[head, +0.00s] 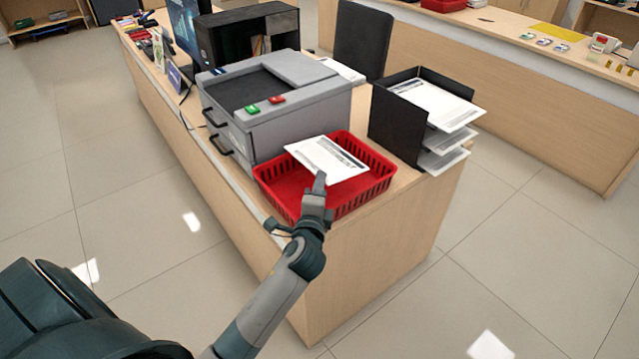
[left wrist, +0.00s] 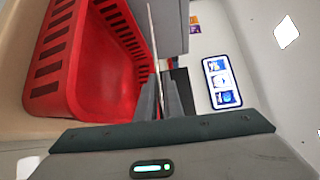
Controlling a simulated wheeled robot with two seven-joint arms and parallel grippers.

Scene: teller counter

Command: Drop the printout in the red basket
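The printout (head: 328,158) is a white sheet with dark printed lines, held out nearly flat over the red basket (head: 284,207). My left gripper (head: 319,184) is at the basket's near side, with its fingertips at the sheet's near edge. In the left wrist view the printout (left wrist: 153,45) shows edge-on as a thin strip between the two fingers (left wrist: 160,100), which are closed on it. The red basket's slotted wall (left wrist: 58,45) stands beside the fingers there. The sheet hides part of the basket's floor. My right gripper is not in view.
A grey printer (head: 285,120) with green and red buttons stands behind the basket on the wooden counter (head: 370,240). A black tray rack (head: 398,120) with papers stands to the right. The basket sits near the counter's front end.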

